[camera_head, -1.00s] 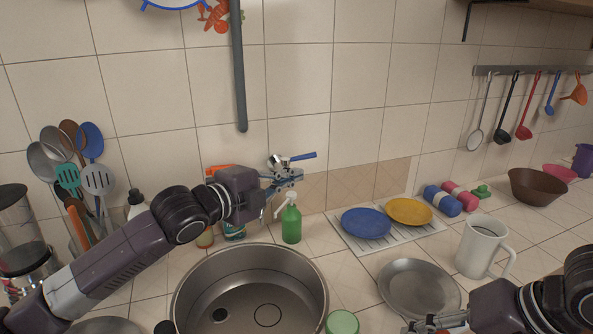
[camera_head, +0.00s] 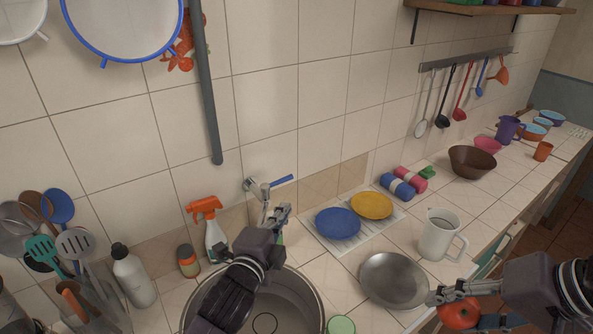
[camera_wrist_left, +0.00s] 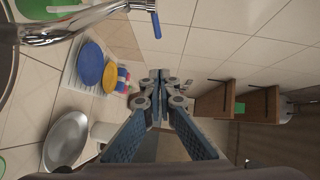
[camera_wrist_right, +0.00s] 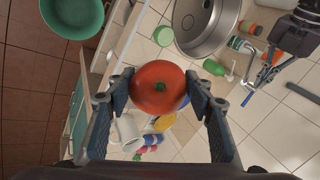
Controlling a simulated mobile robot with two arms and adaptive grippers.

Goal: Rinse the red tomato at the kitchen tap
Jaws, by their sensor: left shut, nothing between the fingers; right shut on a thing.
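The red tomato (camera_head: 459,313) is in my right gripper (camera_head: 452,310), which is shut on it near the counter's front edge, right of the metal plate. In the right wrist view the tomato (camera_wrist_right: 158,87) sits between both fingers. My left gripper (camera_head: 278,216) is shut and empty, close to the tap, whose blue lever (camera_head: 282,180) points right. Its closed fingers show in the left wrist view (camera_wrist_left: 160,76). The metal sink (camera_head: 300,296) lies below the left arm, which hides part of it. The tap's spout is partly hidden, and I cannot tell whether water runs.
Blue (camera_head: 338,224) and yellow (camera_head: 371,205) plates lie on a rack. An orange spray bottle (camera_head: 212,229) stands left of the tap. A green bowl (camera_wrist_right: 72,17) shows in the right wrist view.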

